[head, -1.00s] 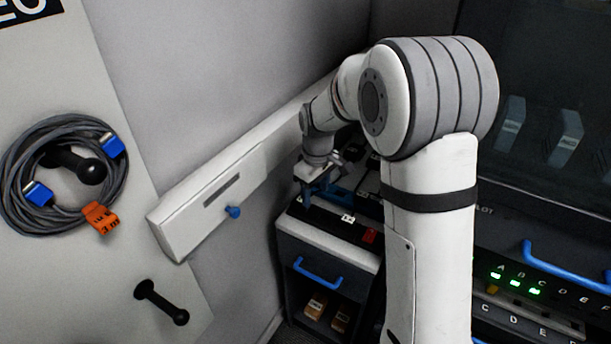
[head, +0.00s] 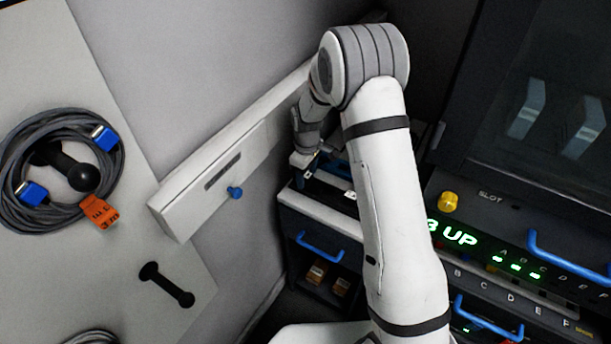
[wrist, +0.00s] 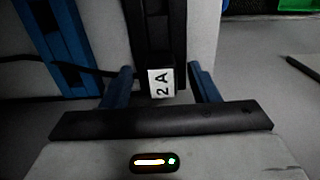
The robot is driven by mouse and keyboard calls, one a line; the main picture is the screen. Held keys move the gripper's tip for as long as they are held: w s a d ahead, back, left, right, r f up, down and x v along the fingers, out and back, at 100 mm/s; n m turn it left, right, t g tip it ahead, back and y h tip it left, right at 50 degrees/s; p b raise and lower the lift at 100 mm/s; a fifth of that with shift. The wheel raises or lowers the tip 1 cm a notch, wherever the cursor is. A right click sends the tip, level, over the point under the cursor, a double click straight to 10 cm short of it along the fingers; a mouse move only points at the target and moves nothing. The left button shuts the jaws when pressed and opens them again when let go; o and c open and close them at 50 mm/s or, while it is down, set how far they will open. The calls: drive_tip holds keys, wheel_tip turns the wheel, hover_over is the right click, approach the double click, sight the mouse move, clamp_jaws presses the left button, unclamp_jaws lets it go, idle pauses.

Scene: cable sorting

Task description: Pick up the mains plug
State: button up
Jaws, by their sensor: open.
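In the wrist view, my gripper (wrist: 160,72) is open, with one blue finger on each side of a black piece (wrist: 158,40). The piece carries a white label (wrist: 160,83) reading "2 A". I cannot tell whether this piece is the mains plug, or whether the fingers touch it. No plug pins show. In the head view, my gripper (head: 304,158) is low over the back of the small cabinet (head: 318,214), and my arm hides part of that top.
A blue strip (wrist: 62,45) and a dark cable (wrist: 20,57) lie left of the black piece. A coiled cable (head: 22,150) hangs at left. A rack panel (head: 500,215) stands at right.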

drive_tip(key=shift+f, duration=0.1)
drive_tip(key=c, duration=1.1)
wheel_tip(320, 180, up, 32)
drive_tip(key=shift+f+p, duration=0.2)
drive_tip(key=shift+p, duration=0.2)
idle(0.5)
drive_tip(key=shift+f, duration=0.15)
